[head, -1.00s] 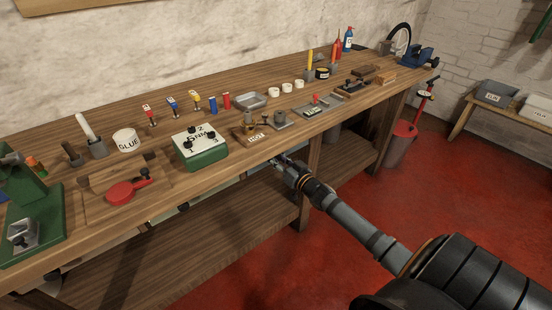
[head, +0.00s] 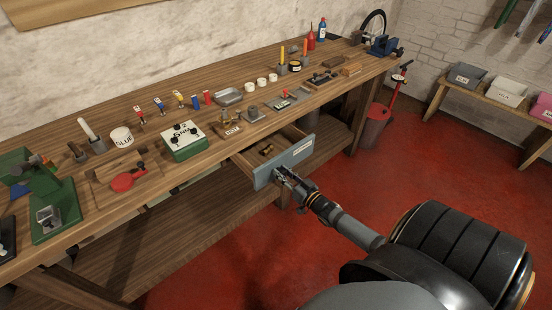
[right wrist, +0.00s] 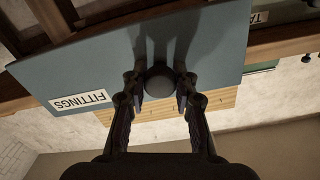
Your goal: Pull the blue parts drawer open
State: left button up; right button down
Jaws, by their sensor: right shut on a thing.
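The blue parts drawer (head: 264,176) is pulled partway out from under the bench top in the head view, with small brass-coloured parts inside it. Its blue-grey front fills much of the right wrist view (right wrist: 95,65) and bears a label reading FITTINGS (right wrist: 80,102). My right gripper (head: 282,174) is at the drawer front. In the right wrist view its two fingers (right wrist: 160,84) are closed on the dark round knob (right wrist: 160,80) from both sides. My left gripper is in neither view.
A red bin (head: 374,128) stands past the bench's far end. Red floor in front is open.

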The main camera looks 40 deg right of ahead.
jog(key=s+p, duration=0.2)
jog(key=s, duration=0.2)
jog(key=shift+s+d, duration=0.15)
jog(key=shift+s, duration=0.05)
jog(key=shift+s+p, duration=0.3)
jog(key=shift+s, duration=0.15)
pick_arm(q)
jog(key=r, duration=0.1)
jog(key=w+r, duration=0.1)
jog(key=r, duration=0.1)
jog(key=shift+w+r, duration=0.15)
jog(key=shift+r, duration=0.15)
pick_arm(e)
jog(key=c, duration=1)
grip_release()
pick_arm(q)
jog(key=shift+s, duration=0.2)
